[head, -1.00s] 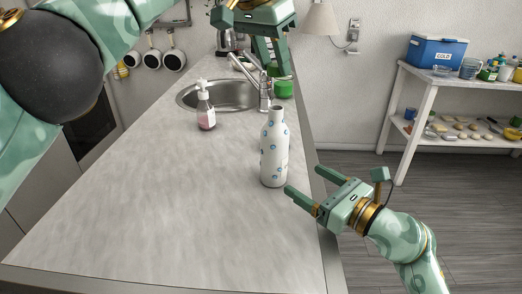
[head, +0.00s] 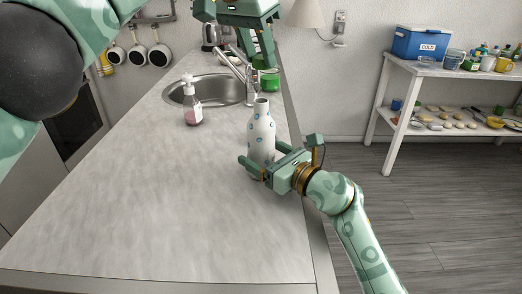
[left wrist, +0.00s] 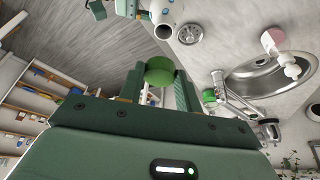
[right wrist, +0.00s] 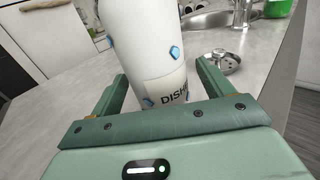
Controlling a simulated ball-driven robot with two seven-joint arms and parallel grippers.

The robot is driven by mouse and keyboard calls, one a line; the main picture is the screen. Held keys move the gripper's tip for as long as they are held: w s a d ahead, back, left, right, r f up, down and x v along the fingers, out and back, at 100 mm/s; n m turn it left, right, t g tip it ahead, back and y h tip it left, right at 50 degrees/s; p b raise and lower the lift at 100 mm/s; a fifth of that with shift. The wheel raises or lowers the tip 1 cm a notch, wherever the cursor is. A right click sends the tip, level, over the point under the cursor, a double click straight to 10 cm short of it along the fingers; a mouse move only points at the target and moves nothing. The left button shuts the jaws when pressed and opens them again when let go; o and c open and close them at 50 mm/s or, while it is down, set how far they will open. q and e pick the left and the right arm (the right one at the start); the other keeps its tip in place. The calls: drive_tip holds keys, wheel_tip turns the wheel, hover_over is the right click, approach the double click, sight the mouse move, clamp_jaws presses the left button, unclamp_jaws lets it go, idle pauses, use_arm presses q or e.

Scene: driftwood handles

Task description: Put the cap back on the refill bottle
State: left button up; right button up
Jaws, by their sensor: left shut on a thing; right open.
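The white refill bottle (head: 262,130) with blue marks stands upright on the counter. Its open, capless neck faces me in the left wrist view (left wrist: 163,30). My right gripper (head: 261,155) is open, with a finger on each side of the bottle's lower body. In the right wrist view the bottle (right wrist: 145,40) shows a "DISH" label between the fingers; I cannot tell if they touch it. My left gripper (head: 260,62) is shut on the green cap (left wrist: 159,71), held in the air beyond and above the bottle.
A soap dispenser (head: 192,108) stands by the sink (head: 215,90) and tap. A metal strainer (right wrist: 222,62) lies on the counter near the bottle. The counter's left and front areas are clear.

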drive_tip(key=shift+x, duration=0.8)
drive_tip(key=c, duration=1.5)
use_arm(q)
hover_over(257, 116)
drive_tip(key=f, duration=0.4)
drive_tip(key=shift+w+f, duration=0.25)
drive_tip(key=shift+f, duration=0.2)
drive_tip(key=shift+f, duration=0.9)
drive_tip(key=shift+f, duration=0.5)
